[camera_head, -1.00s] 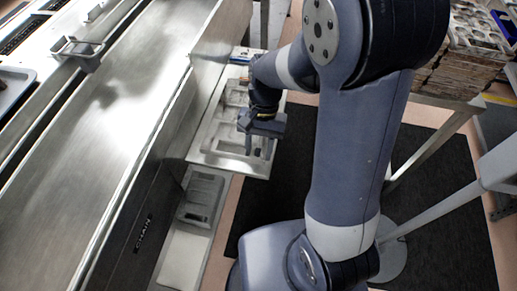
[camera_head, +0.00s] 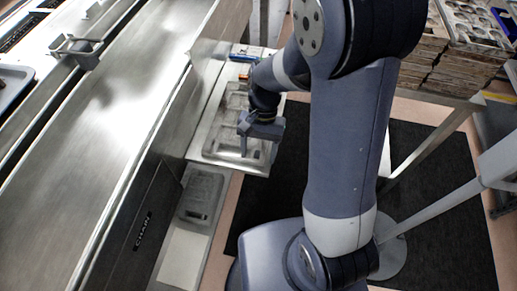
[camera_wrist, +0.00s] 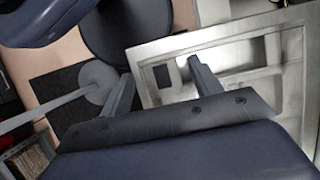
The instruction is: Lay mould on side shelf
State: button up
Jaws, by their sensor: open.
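The mould (camera_head: 228,118) is a pale grey tray with shallow recesses. It lies flat on the side shelf (camera_head: 203,146), a metal ledge beside the long steel counter. My wrist hides part of the mould in the head view.
A similar tray (camera_head: 200,196) sits lower, below the shelf. The steel counter (camera_head: 100,125) runs along the left. Stacked brown pieces (camera_head: 440,65) stand on a table at the right. Small coloured items (camera_head: 247,55) lie at the shelf's far end. A dark mat (camera_head: 430,230) covers the floor.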

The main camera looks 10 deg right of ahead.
jog(key=shift+r, duration=0.1)
jog(key=v, duration=1.2)
jog(key=shift+c, duration=0.6)
dwell(0.5)
